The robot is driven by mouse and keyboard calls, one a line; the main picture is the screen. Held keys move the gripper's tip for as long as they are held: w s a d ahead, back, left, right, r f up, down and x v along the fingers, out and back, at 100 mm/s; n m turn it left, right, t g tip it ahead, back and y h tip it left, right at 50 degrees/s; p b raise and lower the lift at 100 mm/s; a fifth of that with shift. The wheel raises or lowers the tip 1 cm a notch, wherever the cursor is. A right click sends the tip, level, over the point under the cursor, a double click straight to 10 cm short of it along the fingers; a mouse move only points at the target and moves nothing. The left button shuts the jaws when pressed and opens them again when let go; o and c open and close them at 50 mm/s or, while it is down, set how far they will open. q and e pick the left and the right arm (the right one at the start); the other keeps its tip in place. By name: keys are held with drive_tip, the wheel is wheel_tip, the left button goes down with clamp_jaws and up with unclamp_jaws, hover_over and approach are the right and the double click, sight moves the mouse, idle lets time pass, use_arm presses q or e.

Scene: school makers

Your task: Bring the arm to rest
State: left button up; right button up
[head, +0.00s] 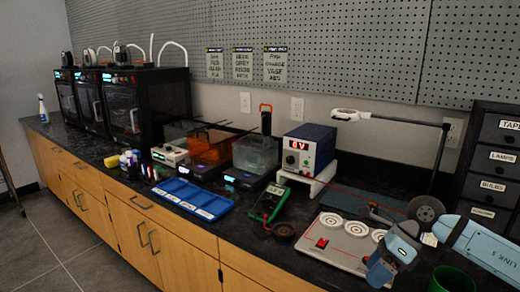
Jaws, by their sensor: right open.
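My right arm (490,246) comes in from the right edge, pale blue, low over the front right of the counter. My right gripper (379,272) is at its end, pointing down and to the left, with jaws open. It overlaps the right end of a pale plate with white round rings (345,252) in the picture; I cannot tell whether it touches it. I see nothing held in it. My left gripper is not in view.
A green cup (452,279) stands just right of the gripper. A green multimeter (267,204), a blue tray (192,198) and a power supply (308,150) stand further left. A lamp (345,115) and dark labelled drawers (490,165) are behind.

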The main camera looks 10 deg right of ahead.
drive_tip(key=s+a+m+t+y, duration=0.2)
drive_tip(key=s+a+m+y, duration=0.15)
drive_tip(key=a, duration=0.25)
drive_tip(key=s+a+r+m+t+y, duration=0.1)
drive_tip(key=s+a+m+y, duration=0.1)
drive_tip(key=a+m+y, duration=0.3)
drive_tip(key=s+a+m+t+y, duration=0.2)
drive_tip(key=s+a+y, duration=0.1)
drive_tip(key=a+y, duration=0.3)
drive_tip(key=s+d+f+m+t+h, duration=0.2)
drive_tip(key=s+f+m+t+h, duration=0.35)
drive_tip(key=m, duration=1.15)
drive_tip(key=s+d+f+m+t+h, duration=0.1)
drive_tip(key=s+f+m+t+h, duration=0.35)
drive_tip(key=f+m+h, duration=0.95)
use_arm(q)
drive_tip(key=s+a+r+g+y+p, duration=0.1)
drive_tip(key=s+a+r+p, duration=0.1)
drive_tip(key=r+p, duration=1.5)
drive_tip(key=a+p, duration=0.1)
drive_tip(key=p, duration=1.2)
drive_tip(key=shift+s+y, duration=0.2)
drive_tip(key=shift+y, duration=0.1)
use_arm(e)
drive_tip(key=s+d+r+m+g+y, duration=0.1)
drive_tip(key=s+d+r+m+g, duration=0.1)
drive_tip(key=r, duration=1.7)
drive_tip(key=shift+s+d+r+g, duration=0.2)
drive_tip(key=shift+s+d+g, duration=0.4)
drive_tip(key=shift+s, duration=0.1)
